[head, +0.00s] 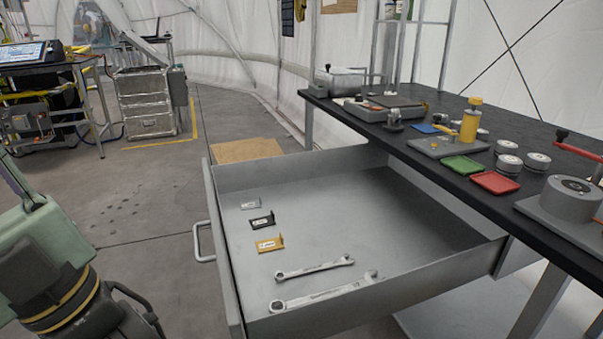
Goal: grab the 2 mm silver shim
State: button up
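An open grey metal drawer (330,200) juts out from under the black-topped bench. On its floor, near the handle side, three small L-shaped shims stand in a row. The silver shim (250,205) is farthest back, the black shim (262,221) is in the middle, and the gold shim (270,245) is nearest. Each bears a small label, too small to read for thickness. My gripper (145,322) is at the lower left, outside the drawer and left of its handle. It is partly cut off by the frame's bottom edge, and its opening does not show clearly.
Two wrenches (316,268) lie in the drawer in front of the shims. The drawer's handle (203,243) and front wall stand between my gripper and the shims. The bench top (420,150) overhangs the drawer's back right and holds trays, pots and fixtures.

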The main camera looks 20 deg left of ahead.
aim_at(255, 204)
jog(key=u, duration=0.85)
jog(key=i+z, duration=0.2)
jog(key=k+l, duration=0.05)
